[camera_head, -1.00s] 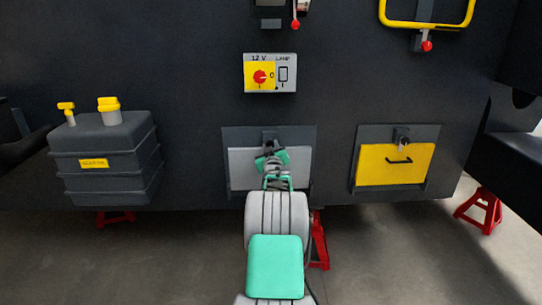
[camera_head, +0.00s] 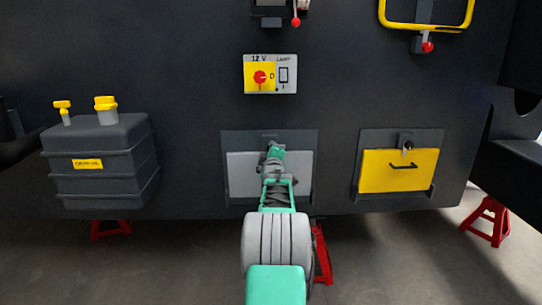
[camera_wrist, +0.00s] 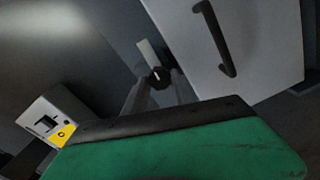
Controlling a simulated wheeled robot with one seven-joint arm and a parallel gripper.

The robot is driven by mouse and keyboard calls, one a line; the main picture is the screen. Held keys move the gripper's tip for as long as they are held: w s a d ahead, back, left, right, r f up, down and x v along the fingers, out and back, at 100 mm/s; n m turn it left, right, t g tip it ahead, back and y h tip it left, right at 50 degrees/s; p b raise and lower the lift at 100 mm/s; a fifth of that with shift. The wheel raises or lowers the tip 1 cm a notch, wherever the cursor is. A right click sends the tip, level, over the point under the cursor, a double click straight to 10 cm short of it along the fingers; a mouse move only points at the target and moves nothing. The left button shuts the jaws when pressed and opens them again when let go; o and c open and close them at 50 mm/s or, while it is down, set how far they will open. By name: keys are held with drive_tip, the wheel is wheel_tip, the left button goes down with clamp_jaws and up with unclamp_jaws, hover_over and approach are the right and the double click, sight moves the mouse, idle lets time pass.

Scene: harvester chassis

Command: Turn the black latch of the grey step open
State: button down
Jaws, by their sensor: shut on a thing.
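The grey step (camera_head: 240,176) is a light grey panel in a dark frame low on the chassis wall, partly hidden by my arm. In the wrist view the step (camera_wrist: 262,45) fills the upper right, with its black bar handle (camera_wrist: 214,38). The black latch (camera_wrist: 159,73) sits beside the panel's edge, between my fingertips. My gripper (camera_wrist: 157,84) is shut on the latch, its fingers on either side of it. In the head view my arm covers the latch and most of the gripper. The panel looks flush in its frame.
A yellow step (camera_head: 400,171) with its own latch (camera_head: 407,147) is to the right. A 12 V switch box (camera_head: 271,74) is above, also seen in the wrist view (camera_wrist: 50,122). A dark tank (camera_head: 100,165) is left. Red stands (camera_head: 487,222) hold the chassis.

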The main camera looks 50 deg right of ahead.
drive_tip(key=shift+w+n, duration=0.1)
drive_tip(key=shift+n, duration=0.5)
drive_tip(key=c, duration=1)
unclamp_jaws()
drive_tip(key=shift+c, duration=0.2)
drive_tip(key=p+v, duration=0.1)
drive_tip(key=v, duration=0.7)
